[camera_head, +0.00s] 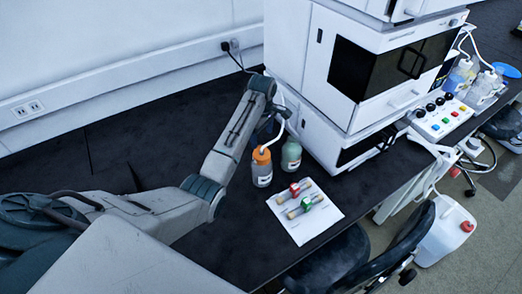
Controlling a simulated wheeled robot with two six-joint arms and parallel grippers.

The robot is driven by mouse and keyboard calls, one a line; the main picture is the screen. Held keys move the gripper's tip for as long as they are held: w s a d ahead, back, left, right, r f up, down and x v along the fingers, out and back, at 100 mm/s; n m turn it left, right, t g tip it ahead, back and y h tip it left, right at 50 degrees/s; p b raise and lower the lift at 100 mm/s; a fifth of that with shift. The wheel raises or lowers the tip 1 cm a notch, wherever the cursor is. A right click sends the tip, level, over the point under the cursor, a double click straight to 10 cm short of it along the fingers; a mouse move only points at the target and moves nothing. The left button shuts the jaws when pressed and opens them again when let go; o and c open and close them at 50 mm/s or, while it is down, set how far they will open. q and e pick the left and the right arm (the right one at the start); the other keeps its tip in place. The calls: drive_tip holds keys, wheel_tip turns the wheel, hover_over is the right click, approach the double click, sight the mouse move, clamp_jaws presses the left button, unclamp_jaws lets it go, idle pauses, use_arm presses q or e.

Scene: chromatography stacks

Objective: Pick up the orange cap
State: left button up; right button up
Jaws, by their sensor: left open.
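The orange cap (262,156) sits on top of an upright bottle (262,175) with a white label, on the black bench beside the instrument stack. A white tube comes down to the cap. My left arm reaches in from the left and bends up behind the bottle. My left gripper (274,112) is small and dark there, above and beyond the cap, pointing downward. It is open and appears apart from the cap. Its fingertips are hard to make out against the dark bench and the tube. My right gripper is not in view.
A green bottle (291,156) stands just right of the orange-capped one. A white sheet (304,228) with red and green pieces lies in front. The tall white instrument stack (318,75) blocks the right side. A chair (405,235) stands by the bench's front edge.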

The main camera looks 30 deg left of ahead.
use_arm(q)
drive_tip(key=shift+s+f, duration=0.1)
drive_tip(key=shift+f, duration=0.55)
wheel_tip(320, 180, down, 5)
drive_tip(key=shift+s+a+r+p, duration=0.1)
drive_tip(key=shift+r+p, duration=0.1)
drive_tip(key=shift+p, duration=0.6)
drive_tip(key=shift+f, duration=0.4)
drive_tip(key=c, duration=1)
